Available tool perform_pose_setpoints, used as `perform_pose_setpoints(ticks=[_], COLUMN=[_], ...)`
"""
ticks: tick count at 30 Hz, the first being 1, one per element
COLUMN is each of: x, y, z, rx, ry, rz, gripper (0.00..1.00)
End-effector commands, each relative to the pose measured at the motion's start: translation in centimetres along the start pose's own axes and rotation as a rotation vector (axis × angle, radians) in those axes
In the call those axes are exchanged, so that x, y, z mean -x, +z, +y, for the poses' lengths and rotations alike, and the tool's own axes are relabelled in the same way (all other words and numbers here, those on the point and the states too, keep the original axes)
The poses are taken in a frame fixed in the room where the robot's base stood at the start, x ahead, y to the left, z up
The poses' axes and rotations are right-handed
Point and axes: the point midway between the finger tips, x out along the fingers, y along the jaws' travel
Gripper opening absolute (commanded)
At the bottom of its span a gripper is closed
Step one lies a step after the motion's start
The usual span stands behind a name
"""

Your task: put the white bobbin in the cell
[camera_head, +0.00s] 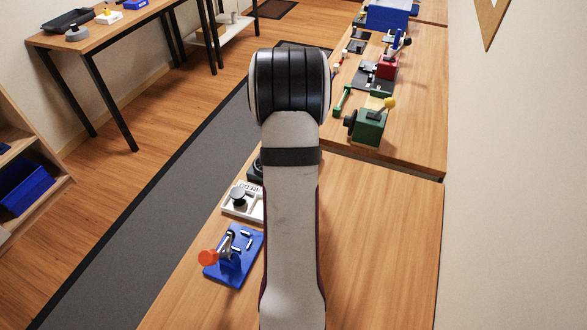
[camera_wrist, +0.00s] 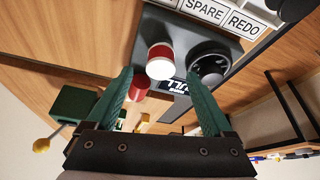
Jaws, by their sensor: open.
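In the wrist view my gripper (camera_wrist: 166,86) is open, with its two green fingers apart and nothing held between them. A spool with white ends and a red band (camera_wrist: 160,56) stands on a dark grey base beyond the fingertips; I cannot tell if it is the bobbin meant. A white tray with cells marked SPARE and REDO (camera_wrist: 222,14) lies at the top edge. The white tray also shows in the head view (camera_head: 229,211), partly behind my arm, with a grey knobbed piece on it. My arm hides the gripper in the head view.
A round black part (camera_wrist: 208,66) sits beside the spool. A red object (camera_wrist: 138,89) shows near the left finger. A blue fixture with an orange knob (camera_head: 233,260) stands left of my arm. A green box (camera_head: 368,126) stands farther back. The right front tabletop is clear.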

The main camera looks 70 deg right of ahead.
Motion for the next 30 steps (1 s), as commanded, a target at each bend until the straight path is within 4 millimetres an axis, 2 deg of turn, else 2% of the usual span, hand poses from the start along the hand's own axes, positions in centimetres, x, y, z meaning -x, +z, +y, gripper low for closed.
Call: perform_pose_setpoints(ticks=[3, 6, 14, 28, 30], x=[-2.5, -4.1, -4.7, -4.6, -4.6], y=[0.3, 0.3, 0.2, 0.2, 0.2], z=[-0.1, -0.1, -0.1, -0.1, -0.1], rx=[0.0, -0.001, -0.001, -0.001, -0.001], ry=[0.0, 0.0, -0.001, -0.001, -0.001], rz=[-0.005, -0.004, -0.001, -0.001, -0.001], gripper=[0.86, 0.86, 0.86, 0.01, 0.0])
